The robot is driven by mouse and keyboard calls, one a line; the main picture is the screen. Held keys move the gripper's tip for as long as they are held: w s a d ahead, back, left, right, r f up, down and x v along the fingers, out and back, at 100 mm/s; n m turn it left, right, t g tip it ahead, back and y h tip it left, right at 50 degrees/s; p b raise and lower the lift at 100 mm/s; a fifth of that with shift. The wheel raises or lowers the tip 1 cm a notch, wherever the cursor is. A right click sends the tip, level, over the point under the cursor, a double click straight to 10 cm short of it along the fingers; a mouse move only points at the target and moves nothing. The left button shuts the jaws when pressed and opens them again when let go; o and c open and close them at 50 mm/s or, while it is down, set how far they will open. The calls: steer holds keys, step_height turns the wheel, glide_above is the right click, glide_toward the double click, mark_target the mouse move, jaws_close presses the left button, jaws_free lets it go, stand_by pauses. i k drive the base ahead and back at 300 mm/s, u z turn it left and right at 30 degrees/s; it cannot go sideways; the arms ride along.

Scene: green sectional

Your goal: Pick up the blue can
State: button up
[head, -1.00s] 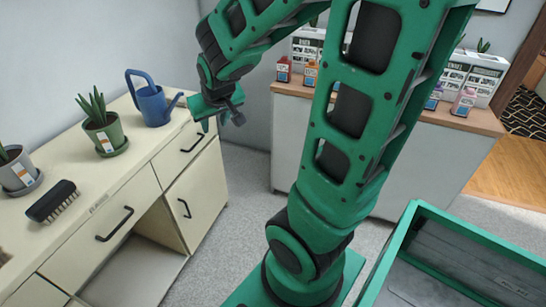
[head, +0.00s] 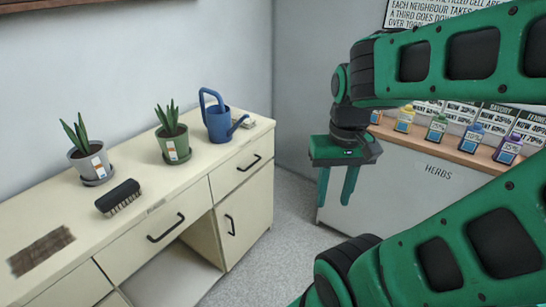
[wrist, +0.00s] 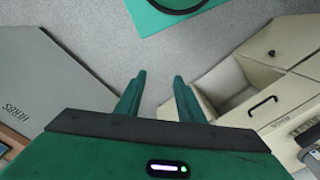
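The blue can is a watering can (head: 218,124) with a loop handle and a spout pointing right. It stands upright at the far right end of the cream desk (head: 75,215), in the head view. My gripper (head: 335,198) hangs to its right, well apart from it, with its fingers pointing down beyond the desk's edge. In the wrist view the two fingers (wrist: 159,78) are spread with nothing between them, over grey floor. I cannot make out the can in the wrist view.
A green pot plant (head: 173,147) stands just left of the can, then a black brush (head: 119,197) and a grey pot plant (head: 90,163). A small item (head: 258,120) lies behind the spout. A herbs counter (head: 425,195) with several bottles stands right. Floor between is clear.

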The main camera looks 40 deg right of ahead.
mark_target(217, 118)
steer(key=u, duration=0.05)
steer(key=i, duration=1.25)
steer(key=u, duration=0.3)
